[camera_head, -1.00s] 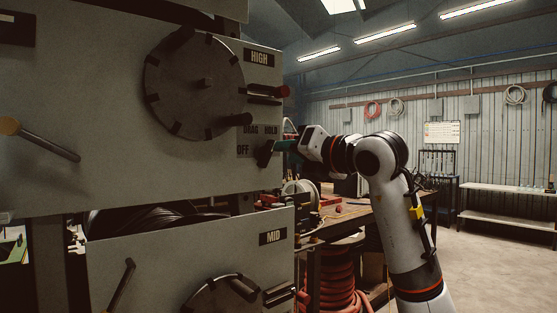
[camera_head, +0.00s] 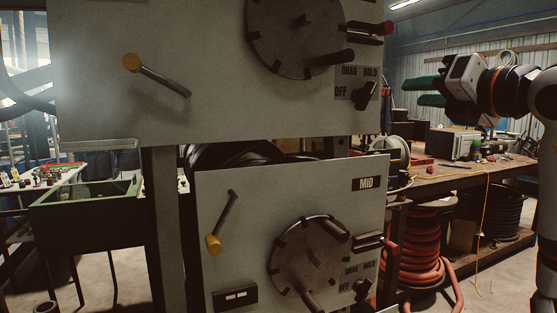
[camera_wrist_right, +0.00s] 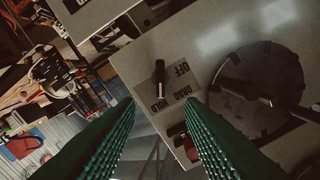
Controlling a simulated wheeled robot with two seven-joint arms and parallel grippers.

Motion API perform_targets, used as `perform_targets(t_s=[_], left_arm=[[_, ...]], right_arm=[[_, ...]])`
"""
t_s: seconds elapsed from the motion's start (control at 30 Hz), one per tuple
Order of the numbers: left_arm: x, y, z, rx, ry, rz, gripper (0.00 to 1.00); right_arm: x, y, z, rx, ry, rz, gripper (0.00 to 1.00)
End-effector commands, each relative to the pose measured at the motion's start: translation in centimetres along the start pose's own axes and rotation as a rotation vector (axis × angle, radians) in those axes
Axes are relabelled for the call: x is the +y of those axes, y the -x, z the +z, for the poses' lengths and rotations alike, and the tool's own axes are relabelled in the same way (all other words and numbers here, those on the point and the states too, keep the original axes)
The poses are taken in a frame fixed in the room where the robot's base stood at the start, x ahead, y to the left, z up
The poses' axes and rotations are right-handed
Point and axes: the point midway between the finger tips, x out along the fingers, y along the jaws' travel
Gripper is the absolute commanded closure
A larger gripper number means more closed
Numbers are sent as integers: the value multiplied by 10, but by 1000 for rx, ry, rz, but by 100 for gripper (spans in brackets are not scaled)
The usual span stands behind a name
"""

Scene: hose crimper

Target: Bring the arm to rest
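My right gripper (camera_head: 411,91) is at the right in the head view, apart from the upper panel (camera_head: 215,112). Its two green fingers are spread with nothing between them; in the right wrist view (camera_wrist_right: 158,101) they are also apart. The black switch knob (camera_head: 366,95) with OFF, DRAG and HOLD labels is left of the fingertips. It also shows beyond the fingers in the right wrist view (camera_wrist_right: 160,78). Its bar lies in line with the HOLD label. My left gripper is not in view.
A round dark dial (camera_head: 297,40) is on the upper panel. The lower MID panel (camera_head: 235,225) has a lever with a yellow grip (camera_head: 213,244). A wooden workbench (camera_head: 455,178) stands behind on the right, with red hose coils (camera_head: 415,245) below. A green bin (camera_head: 85,215) stands left.

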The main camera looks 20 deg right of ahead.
Motion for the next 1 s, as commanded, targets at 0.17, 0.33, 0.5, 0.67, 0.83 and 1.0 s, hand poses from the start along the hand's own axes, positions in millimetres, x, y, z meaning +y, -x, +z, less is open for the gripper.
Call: perform_targets(t_s=[0.17, 0.33, 0.5, 0.67, 0.83, 1.0], left_arm=[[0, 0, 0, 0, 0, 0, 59], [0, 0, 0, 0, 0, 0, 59], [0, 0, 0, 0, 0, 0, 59], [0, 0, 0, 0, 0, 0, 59], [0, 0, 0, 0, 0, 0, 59], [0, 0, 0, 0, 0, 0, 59]], right_arm=[[-12, -13, 19, -35, 12, -69, 65], [-62, -45, 100, -166, -4, -394, 65], [-116, -38, 193, -252, -310, -865, 65], [-103, -24, 225, -159, -846, -1062, 65], [-14, -38, 270, 79, -1493, -863, 65], [76, -41, 349, 277, -1890, -438, 65]])
